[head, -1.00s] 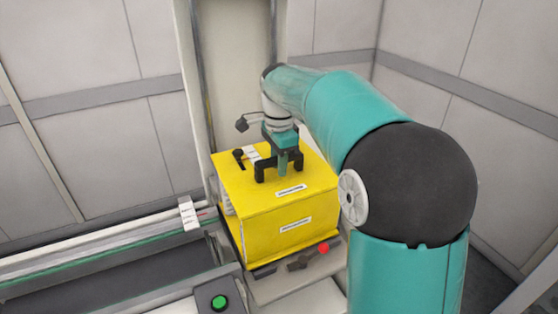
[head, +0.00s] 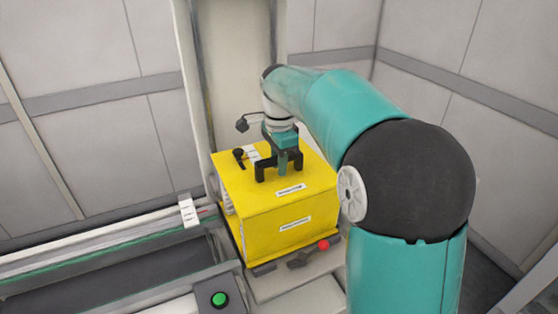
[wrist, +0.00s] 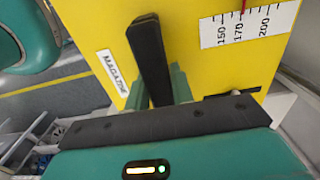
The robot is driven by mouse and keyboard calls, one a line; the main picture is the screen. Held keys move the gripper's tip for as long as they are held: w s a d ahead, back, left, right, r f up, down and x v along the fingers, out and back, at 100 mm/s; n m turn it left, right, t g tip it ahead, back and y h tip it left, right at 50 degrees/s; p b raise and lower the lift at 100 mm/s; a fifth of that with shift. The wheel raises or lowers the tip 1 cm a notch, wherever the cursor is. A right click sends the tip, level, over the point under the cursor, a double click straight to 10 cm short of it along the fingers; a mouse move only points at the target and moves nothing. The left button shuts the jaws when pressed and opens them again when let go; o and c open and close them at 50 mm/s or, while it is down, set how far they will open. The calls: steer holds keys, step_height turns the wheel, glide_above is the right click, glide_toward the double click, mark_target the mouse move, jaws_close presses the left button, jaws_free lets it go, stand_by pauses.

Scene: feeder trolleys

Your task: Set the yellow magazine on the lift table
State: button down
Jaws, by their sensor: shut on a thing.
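The yellow magazine (head: 275,225) is a box with white labels on its top and front, upright in front of the pale column. In the wrist view its yellow top (wrist: 205,70) fills much of the picture. My gripper (head: 281,165) points down over the top and is shut on the magazine's black handle (wrist: 149,60). The lift table (head: 285,281) is a pale plate directly under the magazine, its front edge showing. The magazine hides most of it. I cannot tell whether the magazine's bottom touches the plate or hangs just above it.
A red knob (head: 323,245) and dark clamp parts (head: 300,259) sit at the magazine's front lower edge. A rail (head: 100,243) runs in from the left, with a white scale tag (head: 188,211). A green button (head: 219,300) is at front. The tall column (head: 235,65) stands close behind.

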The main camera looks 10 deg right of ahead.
steer(key=c, duration=1.1)
jaws_free()
steer(key=shift+f, duration=0.15)
